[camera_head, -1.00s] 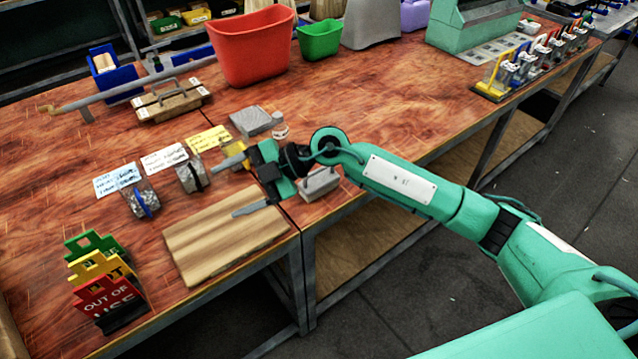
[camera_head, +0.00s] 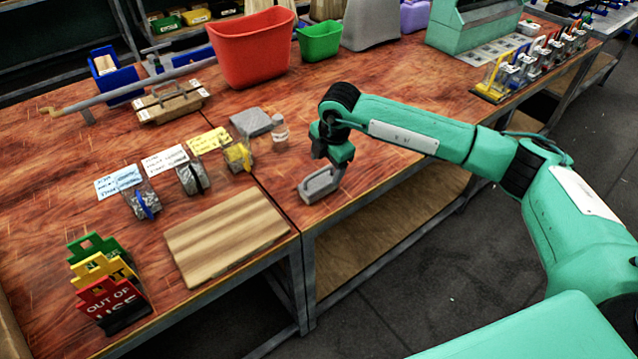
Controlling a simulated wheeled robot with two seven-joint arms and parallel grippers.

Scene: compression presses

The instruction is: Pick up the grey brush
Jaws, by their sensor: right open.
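The grey brush (camera_head: 318,187), a block with a raised handle, lies on the wooden table near its front edge, just right of the seam between the tabletops. My right gripper (camera_head: 336,167) is open and points down at the right end of the brush. Its fingers overlap the brush's far right part in the picture. I cannot tell whether they touch the brush or reach around its handle. My left gripper is out of view.
A wooden board (camera_head: 225,236) lies to the left. Labelled samples (camera_head: 190,178) and out-of-use signs (camera_head: 104,290) are further left.

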